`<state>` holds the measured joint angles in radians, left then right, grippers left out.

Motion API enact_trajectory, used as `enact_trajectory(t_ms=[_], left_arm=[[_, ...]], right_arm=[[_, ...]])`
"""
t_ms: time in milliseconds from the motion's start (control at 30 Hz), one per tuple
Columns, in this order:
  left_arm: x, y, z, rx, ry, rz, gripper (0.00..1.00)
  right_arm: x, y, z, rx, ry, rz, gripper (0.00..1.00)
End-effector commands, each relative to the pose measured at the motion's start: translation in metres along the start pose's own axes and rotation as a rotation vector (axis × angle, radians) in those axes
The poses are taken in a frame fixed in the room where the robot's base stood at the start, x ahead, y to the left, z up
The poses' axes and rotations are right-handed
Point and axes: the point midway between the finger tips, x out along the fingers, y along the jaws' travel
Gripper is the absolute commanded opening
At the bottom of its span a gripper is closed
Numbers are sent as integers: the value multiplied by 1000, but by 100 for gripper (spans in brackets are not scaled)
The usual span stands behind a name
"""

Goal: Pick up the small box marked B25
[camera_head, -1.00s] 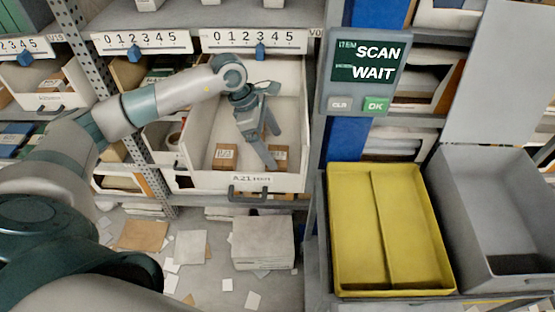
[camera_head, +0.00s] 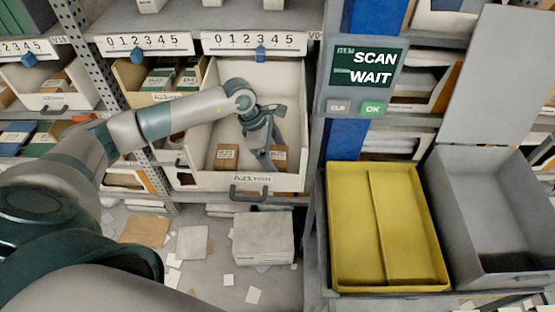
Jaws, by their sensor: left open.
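Two small brown boxes lie near the front of the pulled-out white drawer marked A21 (camera_head: 215,181). The left small box (camera_head: 228,153) is clear of my gripper, with a white label. The right small box (camera_head: 281,155) is partly hidden by a finger. Their label print is too small to read, so I cannot tell which is B25. My left gripper (camera_head: 273,157) is open inside the drawer, with its fingers pointing down at the right box. I cannot tell whether it touches the box. My right gripper is out of view.
The drawer walls stand close around my gripper. A screen (camera_head: 367,72) reading SCAN and WAIT is on the post to the right. Below it are a yellow tray (camera_head: 335,240) and a grey bin (camera_head: 462,215). Papers and a pale carton (camera_head: 263,238) lie below the drawer.

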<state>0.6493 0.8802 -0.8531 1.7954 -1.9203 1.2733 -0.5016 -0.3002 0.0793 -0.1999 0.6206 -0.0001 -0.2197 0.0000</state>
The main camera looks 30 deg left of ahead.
Motion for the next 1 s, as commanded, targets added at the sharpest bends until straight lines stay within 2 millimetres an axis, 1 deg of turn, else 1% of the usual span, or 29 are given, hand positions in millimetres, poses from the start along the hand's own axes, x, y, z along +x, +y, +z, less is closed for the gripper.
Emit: enact_trajectory(t_ms=[33, 67, 100, 167, 200, 233, 533, 667, 767, 867, 1000], left_arm=[[0, 0, 0, 0, 0, 0, 88], [0, 0, 0, 0, 0, 0, 81], [0, 0, 0, 0, 0, 0, 72], [0, 0, 0, 0, 0, 0, 57], [0, 0, 0, 0, 0, 0, 48], [0, 0, 0, 0, 0, 0, 43], [-1, 0, 1, 0, -1, 1, 43], [-6, 1, 3, 1, -2, 3, 43], [-15, 1, 7, 3, -2, 2, 43], [-28, 1, 12, 3, -2, 4, 43], [-50, 2, 21, 3, -3, 6, 43]], right_arm=[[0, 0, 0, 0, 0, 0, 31], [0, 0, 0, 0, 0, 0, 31], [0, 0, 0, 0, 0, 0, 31], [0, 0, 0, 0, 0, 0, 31], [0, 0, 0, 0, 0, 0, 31], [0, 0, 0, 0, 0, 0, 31], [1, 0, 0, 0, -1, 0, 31], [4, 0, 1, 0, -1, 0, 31], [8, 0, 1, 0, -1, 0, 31], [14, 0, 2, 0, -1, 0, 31], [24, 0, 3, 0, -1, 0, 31]])
